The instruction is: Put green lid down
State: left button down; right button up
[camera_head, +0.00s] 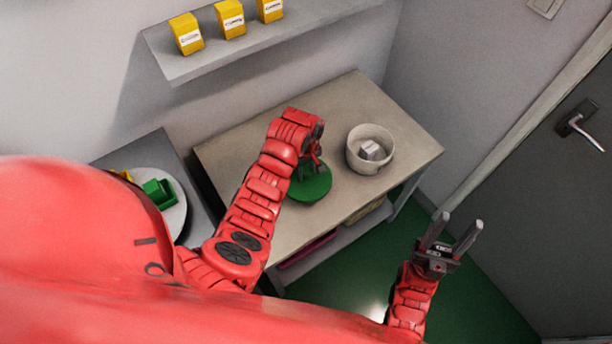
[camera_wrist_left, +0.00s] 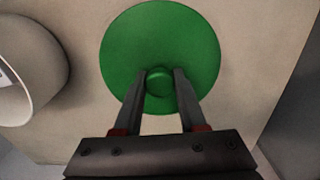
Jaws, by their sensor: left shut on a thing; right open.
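The green lid (camera_head: 309,187) is a round disc with a small knob, on or just above the table top (camera_head: 236,161) near its front edge. I cannot tell whether it touches the table. In the left wrist view the lid (camera_wrist_left: 160,45) lies flat to the camera. My left gripper (camera_wrist_left: 160,80) is shut on the lid's knob. In the head view my left gripper (camera_head: 312,168) is above the lid and hides part of it. My right gripper (camera_head: 456,232) is open and empty, in front of the table over the green floor.
A white round container (camera_head: 355,160) with a pale block (camera_head: 372,150) inside stands right of the lid. A round white plate (camera_head: 172,222) with green items (camera_head: 157,190) is at the left. Yellow boxes (camera_head: 230,18) stand on a wall shelf. A door (camera_head: 560,190) is at right.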

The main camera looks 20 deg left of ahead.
aim_at(306, 178)
pick_arm(q)
jog(key=shift+s+f+p, duration=0.1)
jog(key=shift+f+p, duration=0.35)
jog(key=shift+f, duration=0.05)
jog(key=shift+f+p, duration=0.45)
jog(key=shift+f, duration=0.85)
jog(key=shift+f, duration=0.1)
jog(key=shift+c, duration=2.4)
grip_release()
jog(key=shift+r, duration=0.2)
